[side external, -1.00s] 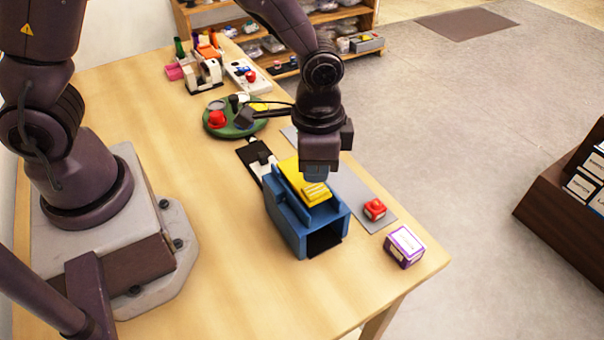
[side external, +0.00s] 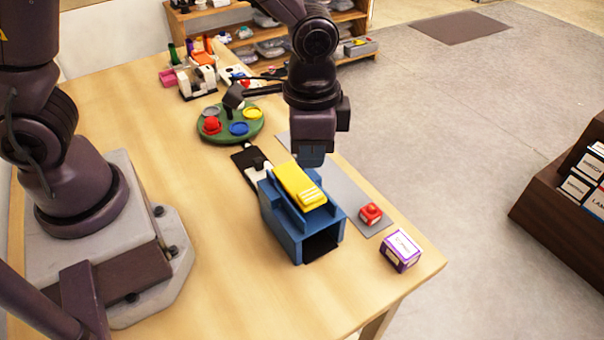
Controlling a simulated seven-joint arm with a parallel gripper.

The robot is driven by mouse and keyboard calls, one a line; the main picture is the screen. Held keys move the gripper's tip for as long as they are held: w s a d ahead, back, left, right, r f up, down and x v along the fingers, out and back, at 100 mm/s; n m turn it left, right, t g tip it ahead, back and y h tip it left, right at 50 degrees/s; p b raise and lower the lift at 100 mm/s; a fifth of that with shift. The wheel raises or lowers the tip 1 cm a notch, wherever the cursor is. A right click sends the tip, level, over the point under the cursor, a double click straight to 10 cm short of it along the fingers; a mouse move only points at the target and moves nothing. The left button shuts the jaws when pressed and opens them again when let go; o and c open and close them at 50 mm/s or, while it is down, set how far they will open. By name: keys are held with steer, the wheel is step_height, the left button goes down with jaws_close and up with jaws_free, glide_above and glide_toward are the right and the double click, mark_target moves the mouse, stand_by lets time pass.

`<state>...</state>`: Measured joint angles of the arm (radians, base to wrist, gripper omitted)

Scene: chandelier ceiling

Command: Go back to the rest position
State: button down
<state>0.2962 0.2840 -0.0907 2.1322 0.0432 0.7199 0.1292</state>
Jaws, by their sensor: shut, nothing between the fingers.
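My gripper (side external: 310,158) hangs pointing down, above and just behind a blue box-like block (side external: 283,232) with a dark opening at its front. A yellow piece (side external: 299,186) lies sloped on top of the blue block. My gripper is shut with nothing in it, and it looks apart from the yellow piece. The fingertips are small and hard to make out in this view.
A green round tray (side external: 253,130) with coloured discs stands behind. A red button-like block (side external: 370,213) sits on a grey strip (side external: 345,190), and a purple-white box (side external: 401,251) is near the table (side external: 190,170) edge.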

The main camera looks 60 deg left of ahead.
steer(key=s+a+r+m+t+h, duration=0.15)
steer(key=s+r+m, duration=0.25)
steer(key=s+r, duration=0.45)
steer(key=s+a+r+m+t, duration=0.1)
steer(key=s+a+r+m, duration=0.15)
steer(key=s+r, duration=0.55)
steer(key=w+a+n+t+y, duration=0.1)
steer(key=w+a+n+t, duration=0.2)
steer(key=w+a+n, duration=0.2)
steer(key=a+n, duration=0.3)
steer(key=n, duration=0.4)
steer(key=shift+w+a+f+n, duration=0.15)
steer(key=shift+f+n, duration=0.2)
steer(key=shift+y, duration=0.25)
